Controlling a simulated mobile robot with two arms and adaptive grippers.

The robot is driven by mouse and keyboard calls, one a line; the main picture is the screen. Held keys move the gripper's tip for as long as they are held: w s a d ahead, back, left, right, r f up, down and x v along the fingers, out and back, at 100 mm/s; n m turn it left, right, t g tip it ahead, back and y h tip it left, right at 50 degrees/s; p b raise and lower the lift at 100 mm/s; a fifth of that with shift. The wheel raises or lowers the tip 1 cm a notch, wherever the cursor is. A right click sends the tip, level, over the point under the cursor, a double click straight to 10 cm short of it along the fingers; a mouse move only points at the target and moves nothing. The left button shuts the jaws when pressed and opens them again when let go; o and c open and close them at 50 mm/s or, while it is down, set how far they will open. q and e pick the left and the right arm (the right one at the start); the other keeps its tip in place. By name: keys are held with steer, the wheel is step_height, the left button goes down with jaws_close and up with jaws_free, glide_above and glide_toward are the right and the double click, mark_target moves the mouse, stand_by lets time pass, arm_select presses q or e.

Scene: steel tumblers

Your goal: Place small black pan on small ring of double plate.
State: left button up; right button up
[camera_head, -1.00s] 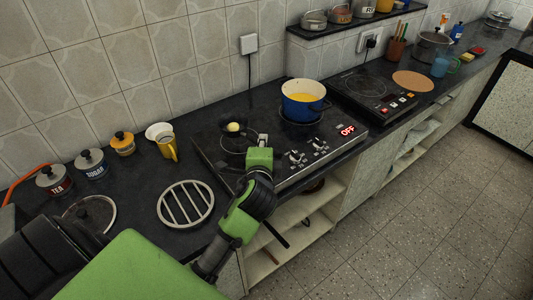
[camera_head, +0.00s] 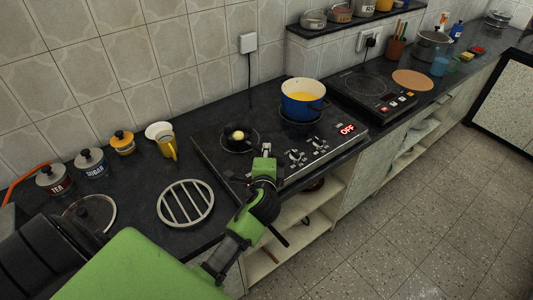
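The double plate (camera_head: 314,152) is a dark two-ring electric hob with knobs and a red OFF display. The small black pan (camera_head: 228,145) holds a small pale yellow lump and appears to sit level on the small ring at the hob's left. The ring is mostly hidden beneath it. My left gripper (camera_head: 266,151) is at the hob's front edge, to the right of and in front of the pan. Its fingers are too small to tell open from shut, and I cannot tell if it touches the handle. My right gripper is out of view.
A blue pot (camera_head: 303,108) with yellow contents stands on the large ring. Canisters (camera_head: 92,164) line the wall. A second cooktop (camera_head: 383,101) is at the right.

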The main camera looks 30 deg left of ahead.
arm_select(q)
steer(key=shift+o, duration=0.9)
